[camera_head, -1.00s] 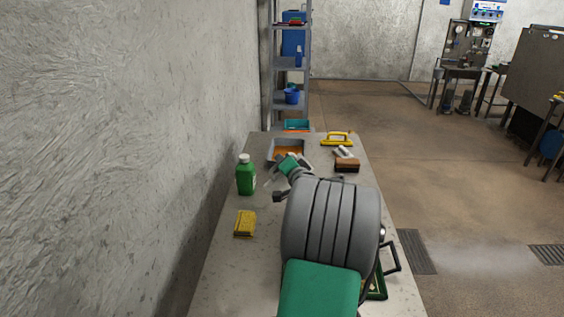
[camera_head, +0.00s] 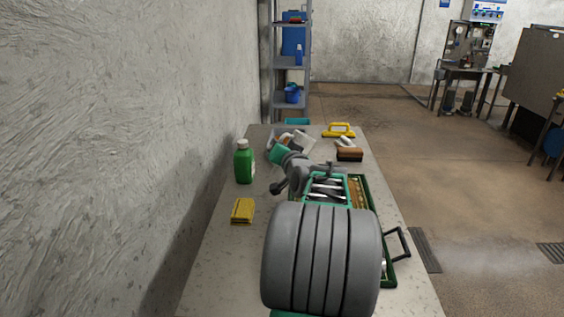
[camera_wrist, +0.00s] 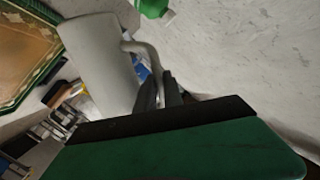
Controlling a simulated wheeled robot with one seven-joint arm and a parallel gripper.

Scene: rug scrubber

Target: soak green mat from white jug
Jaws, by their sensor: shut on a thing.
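The white jug (camera_wrist: 100,62) fills the upper left of the wrist view, held off the table and tilted there. My gripper (camera_wrist: 166,92) is shut on its curved handle (camera_wrist: 146,58). In the head view the jug (camera_head: 304,142) is a small pale shape at the far part of the table, beside my gripper (camera_head: 288,150). The green mat (camera_head: 358,194) lies on the right of the table, with a green border and a tan patterned middle. My arm covers much of it.
A green bottle (camera_head: 244,162) and a yellow sponge (camera_head: 242,211) stand along the left. A brown brush (camera_head: 349,155) and a yellow-handled tool (camera_head: 339,130) lie at the far right. A black handle (camera_head: 402,240) juts out beside the mat. The wall is close on the left.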

